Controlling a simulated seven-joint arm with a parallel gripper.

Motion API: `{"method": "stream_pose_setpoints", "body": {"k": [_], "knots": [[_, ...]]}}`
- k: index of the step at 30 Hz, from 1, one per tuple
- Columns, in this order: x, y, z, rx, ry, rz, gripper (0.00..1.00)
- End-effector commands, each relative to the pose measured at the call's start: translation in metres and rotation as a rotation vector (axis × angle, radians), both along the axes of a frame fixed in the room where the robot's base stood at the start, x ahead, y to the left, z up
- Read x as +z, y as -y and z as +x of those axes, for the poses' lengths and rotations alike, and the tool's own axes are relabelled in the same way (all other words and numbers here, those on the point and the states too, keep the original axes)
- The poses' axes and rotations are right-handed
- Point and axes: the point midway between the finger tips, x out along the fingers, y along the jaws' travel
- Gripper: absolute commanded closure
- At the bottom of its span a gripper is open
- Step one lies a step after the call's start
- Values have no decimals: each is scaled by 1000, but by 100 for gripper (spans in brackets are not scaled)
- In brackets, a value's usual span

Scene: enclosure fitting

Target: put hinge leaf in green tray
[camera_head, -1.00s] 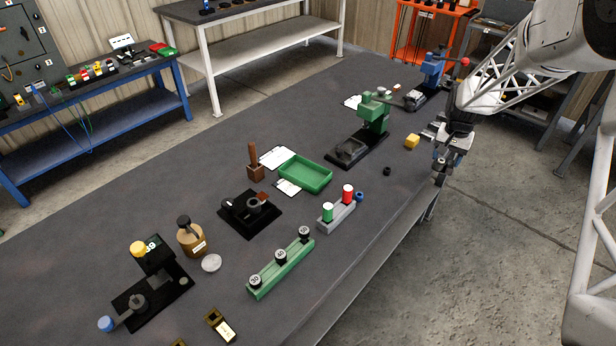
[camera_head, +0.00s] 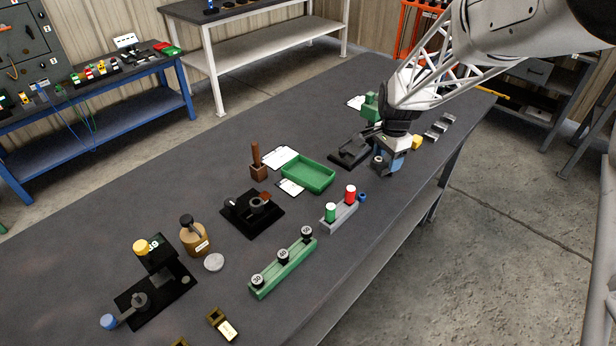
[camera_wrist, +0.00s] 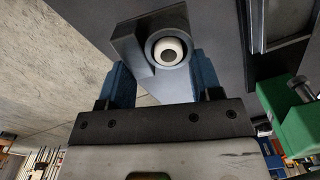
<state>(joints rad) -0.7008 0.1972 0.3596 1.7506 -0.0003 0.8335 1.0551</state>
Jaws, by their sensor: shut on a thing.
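The green tray (camera_head: 322,183) lies on the bench in the head view and looks empty. My gripper (camera_head: 388,167) is above the bench to the right of the tray, apart from it. In the wrist view, the blue fingers of my gripper (camera_wrist: 163,78) are shut on a dark grey part with a flat plate and a round barrel, which I take as the hinge leaf (camera_wrist: 128,45). A pale round core shows in the barrel's end. The gripped part of the leaf is partly hidden.
A grey stand (camera_head: 341,214) with a green and a red capped piece is in front of the tray. A green press (camera_head: 370,108) stands behind my gripper. A black fixture (camera_head: 240,218) and a brown holder (camera_head: 258,172) are left of the tray.

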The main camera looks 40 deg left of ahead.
Motion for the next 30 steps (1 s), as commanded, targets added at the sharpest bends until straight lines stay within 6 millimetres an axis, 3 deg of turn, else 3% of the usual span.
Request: {"method": "stream_pose_setpoints", "body": {"k": [11,21,30], "knots": [[16,-65,-36,119,0,0,76],[37,-140,-87,273,0,1,76],[47,-170,-111,338,0,1,76]]}}
